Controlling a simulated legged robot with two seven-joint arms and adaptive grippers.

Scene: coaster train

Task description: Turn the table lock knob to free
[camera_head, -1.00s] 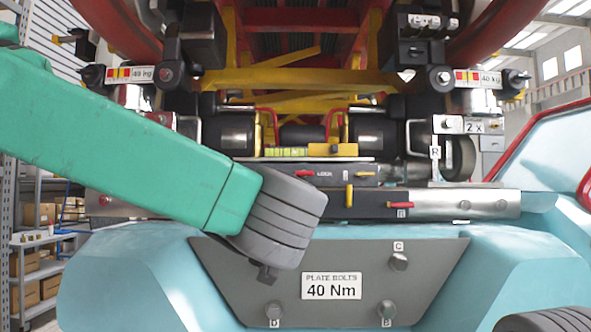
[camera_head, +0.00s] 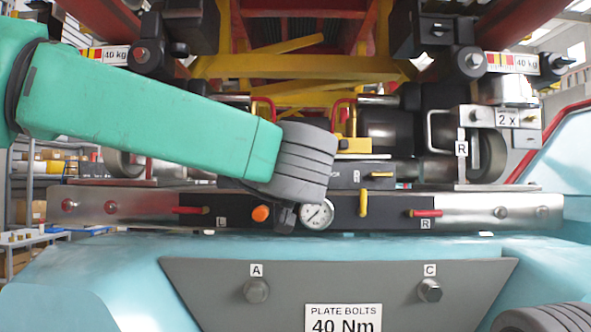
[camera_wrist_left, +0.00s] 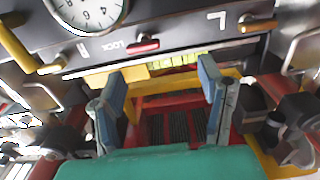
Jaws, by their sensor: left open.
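The table lock knob is a small red handle (camera_wrist_left: 143,43) next to the word LOCK on the dark panel in the wrist view. In the head view it is hidden behind my left wrist. My left gripper (camera_wrist_left: 161,68) is open and empty, its two blue-grey fingers spread apart below the knob in the wrist view. The knob lies between the fingers' directions but appears beyond their tips; I see no contact. In the head view only a dark bit of the left gripper (camera_head: 285,217) shows under the grey wrist.
A grey bolt plate (camera_head: 215,285) is below. Yellow brackets (camera_head: 290,65) stand behind.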

